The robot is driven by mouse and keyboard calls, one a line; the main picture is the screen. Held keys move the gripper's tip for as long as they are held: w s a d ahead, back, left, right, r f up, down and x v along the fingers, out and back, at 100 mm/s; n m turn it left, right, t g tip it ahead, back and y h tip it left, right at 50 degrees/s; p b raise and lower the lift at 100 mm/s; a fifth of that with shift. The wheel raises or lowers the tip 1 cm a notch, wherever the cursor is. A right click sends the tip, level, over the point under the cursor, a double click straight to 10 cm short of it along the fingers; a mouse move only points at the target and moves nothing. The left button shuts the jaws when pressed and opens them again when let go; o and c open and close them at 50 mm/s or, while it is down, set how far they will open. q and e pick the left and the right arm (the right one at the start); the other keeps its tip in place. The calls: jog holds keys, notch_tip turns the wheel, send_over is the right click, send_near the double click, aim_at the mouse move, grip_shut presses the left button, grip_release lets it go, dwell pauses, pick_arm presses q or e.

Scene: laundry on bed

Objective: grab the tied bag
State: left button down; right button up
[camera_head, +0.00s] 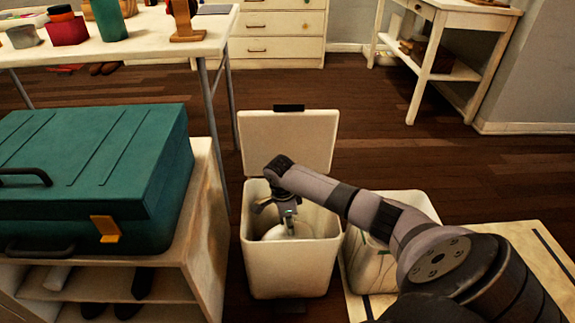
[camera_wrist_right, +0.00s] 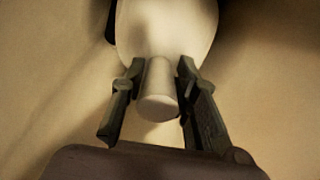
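The tied bag (camera_head: 285,231) is pale and rounded and sits inside an open white bin (camera_head: 290,271). In the right wrist view the bag (camera_wrist_right: 168,28) shows as a smooth bulge with a short tied neck (camera_wrist_right: 158,88) toward me. My right gripper (camera_head: 290,214) reaches down into the bin from above. In the wrist view its two fingers (camera_wrist_right: 160,68) stand on either side of the neck, with narrow gaps visible between them and it. The gripper looks open. The bin walls hide the bag's lower part. My left gripper is not in view.
The bin's lid (camera_head: 290,141) stands raised at the back. A second white container (camera_head: 365,266) is close on the right, partly behind my arm. A shelf unit (camera_head: 205,213) with a green suitcase (camera_head: 95,165) stands left. Wooden floor (camera_head: 350,125) behind is clear.

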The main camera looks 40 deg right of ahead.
grip_shut()
dwell(0.6)
